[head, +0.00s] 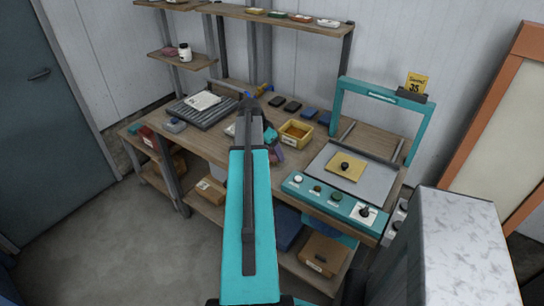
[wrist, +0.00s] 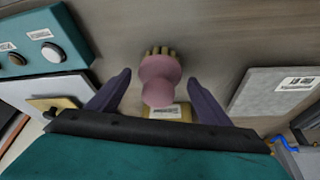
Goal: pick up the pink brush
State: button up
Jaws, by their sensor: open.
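The pink brush (wrist: 159,78) is in the middle of the wrist view, with a rounded pink body and short tan bristles at its far end. My gripper (wrist: 160,76) is open, its two purple fingers apart on either side of the brush. Gaps show between the brush and both fingers, and I cannot tell its height relative to the fingertips. In the head view my teal arm reaches over the workbench (head: 214,149) and hides the brush; a purple bit of my gripper shows past the arm's end.
In the wrist view a teal control panel (wrist: 38,42) is at left and a pale grey labelled slab (wrist: 272,96) at right. In the head view a yellow bin (head: 296,134) stands near my gripper, with a teal frame (head: 338,104) to the right and a grey ribbed tray (head: 207,112) to the left.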

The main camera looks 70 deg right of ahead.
jog(key=c, duration=1.2)
jog(key=shift+r, duration=0.2)
jog(key=shift+r+b, duration=0.8)
jog(key=shift+r, duration=0.6)
jog(key=shift+w+a+r+b, duration=0.3)
jog(key=shift+a+b, duration=0.8)
jog(key=shift+a, duration=1.55)
jog(key=shift+w+a+r+b, duration=0.2)
jog(key=shift+a+b, duration=0.95)
jog(key=shift+a, duration=1.5)
jog(key=shift+w+a+r+b, duration=0.3)
jog(key=shift+a+b, duration=0.8)
jog(key=shift+a, duration=1.55)
jog(key=shift+s+r, duration=0.1)
